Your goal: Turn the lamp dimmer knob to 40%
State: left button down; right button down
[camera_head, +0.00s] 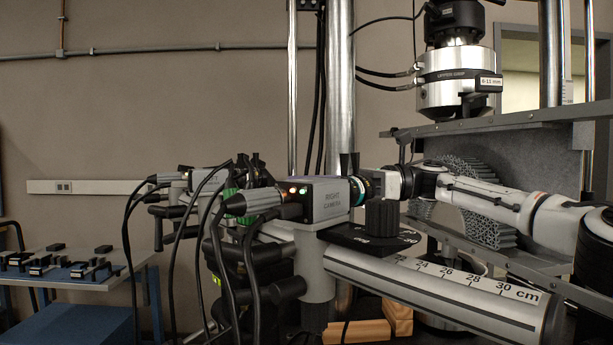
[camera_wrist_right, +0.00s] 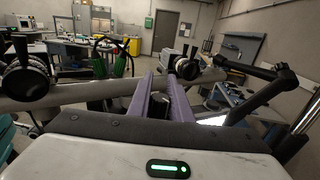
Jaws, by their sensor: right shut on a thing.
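The dark ribbed knob (camera_head: 382,218) stands upright on a black plate (camera_head: 350,236) with white markings, right of the camera marked RIGHT CAMERA. My left gripper is not in view.
A boxy grey camera (camera_head: 325,203) stands close left of the knob, with black cables behind it. A white ruled tube (camera_head: 440,290) runs in front. A honeycomb lattice specimen (camera_head: 487,225) is behind my right arm, below a steel grip (camera_head: 455,85). Wooden blocks (camera_head: 357,331) lie below.

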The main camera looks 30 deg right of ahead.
dwell(0.5)
jog(key=c, duration=1.6)
grip_release()
jog(key=v, duration=1)
jog(key=shift+d, duration=0.2)
